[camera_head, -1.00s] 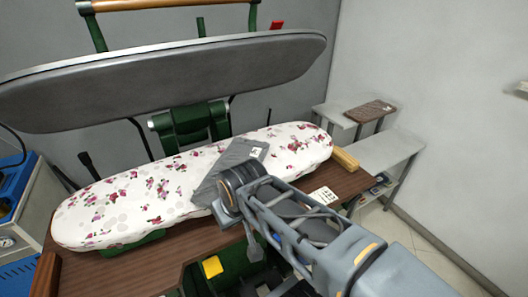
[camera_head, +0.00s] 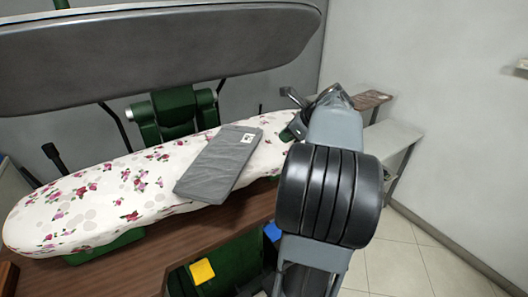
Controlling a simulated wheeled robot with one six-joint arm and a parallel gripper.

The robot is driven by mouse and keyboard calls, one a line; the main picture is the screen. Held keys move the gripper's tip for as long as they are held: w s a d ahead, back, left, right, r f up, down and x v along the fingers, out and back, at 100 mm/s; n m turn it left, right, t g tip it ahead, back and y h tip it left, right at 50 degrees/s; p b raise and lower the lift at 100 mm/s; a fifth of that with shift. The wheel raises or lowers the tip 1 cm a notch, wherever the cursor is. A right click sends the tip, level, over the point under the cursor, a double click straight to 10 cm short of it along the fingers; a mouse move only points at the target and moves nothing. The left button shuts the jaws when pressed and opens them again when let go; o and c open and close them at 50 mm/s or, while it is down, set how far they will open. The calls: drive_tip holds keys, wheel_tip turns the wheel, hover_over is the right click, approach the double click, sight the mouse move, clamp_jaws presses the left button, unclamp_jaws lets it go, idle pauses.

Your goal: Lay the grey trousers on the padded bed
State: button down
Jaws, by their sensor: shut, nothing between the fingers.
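The grey trousers (camera_head: 218,167) lie folded flat on the floral padded bed (camera_head: 95,205), slantwise across its middle. A small white tag shows at their upper right corner. Their lower left end reaches the bed's front edge. My gripper (camera_head: 312,98) is to the right of the trousers, apart from them, near the right end of the bed. It is shut and empty. My wrist and arm hide the bed's right end and part of the gripper.
A large grey press head (camera_head: 170,55) hangs raised over the bed on a green bracket. The bed stands on a brown wooden table (camera_head: 110,272). A yellow item (camera_head: 202,271) is below the front edge. Grey shelves (camera_head: 392,140) stand by the right wall, with clear floor beside them.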

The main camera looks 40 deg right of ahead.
sight(257, 145)
drive_tip(key=shift+m, duration=0.8)
drive_tip(key=x, duration=0.3)
drive_tip(key=d+x, duration=0.1)
drive_tip(key=x, duration=0.2)
drive_tip(key=d+b+x, duration=0.1)
drive_tip(key=x, duration=0.2)
drive_tip(key=shift+d+f, duration=0.1)
drive_tip(key=shift+f, duration=0.15)
drive_tip(key=shift+w+a, duration=0.15)
drive_tip(key=shift+w, duration=0.4)
drive_tip(key=shift+w+a, duration=0.15)
drive_tip(key=shift+w, duration=0.4)
drive_tip(key=shift+w+a, duration=0.25)
drive_tip(key=shift+w, duration=0.7)
drive_tip(key=shift+p, duration=0.3)
